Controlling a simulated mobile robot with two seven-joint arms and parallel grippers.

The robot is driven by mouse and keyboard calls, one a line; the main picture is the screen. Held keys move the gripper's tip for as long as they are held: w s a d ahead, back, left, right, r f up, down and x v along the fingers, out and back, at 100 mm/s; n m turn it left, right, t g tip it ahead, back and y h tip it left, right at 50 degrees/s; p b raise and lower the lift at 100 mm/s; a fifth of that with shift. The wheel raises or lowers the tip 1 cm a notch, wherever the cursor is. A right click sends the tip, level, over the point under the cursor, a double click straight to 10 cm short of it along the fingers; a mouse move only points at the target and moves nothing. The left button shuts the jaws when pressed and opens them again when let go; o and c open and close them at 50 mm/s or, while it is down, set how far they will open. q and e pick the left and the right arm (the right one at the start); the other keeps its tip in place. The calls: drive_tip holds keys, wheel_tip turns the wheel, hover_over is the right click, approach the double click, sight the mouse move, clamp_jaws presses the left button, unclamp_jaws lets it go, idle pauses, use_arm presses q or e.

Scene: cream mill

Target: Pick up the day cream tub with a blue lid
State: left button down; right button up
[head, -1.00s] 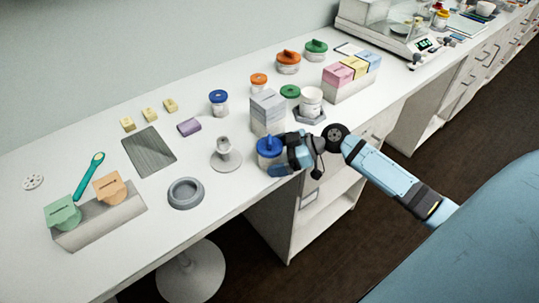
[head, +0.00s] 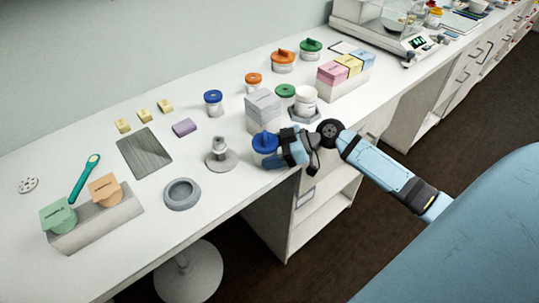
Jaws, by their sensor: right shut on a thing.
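A tub with a blue lid (head: 265,143) is near the front edge of the bench, in front of the grey block. My right gripper (head: 272,159) is shut on this tub from its right side, and its fingers hide part of the white body. I cannot tell whether the tub's base touches the bench. A second blue-lidded tub (head: 213,103) stands upright farther back, apart from the gripper. The labels are too small to read. My left gripper is out of view.
A grey block (head: 263,108) stands close behind the held tub. A grey stand (head: 219,156) and a grey ring dish (head: 182,194) are to its left. Green-lidded (head: 286,91) and orange-lidded (head: 254,79) tubs stand behind. Bare bench lies between stand and front edge.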

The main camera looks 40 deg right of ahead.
wheel_tip(320, 180, up, 19)
drive_tip(key=shift+f, duration=0.1)
idle(1.0)
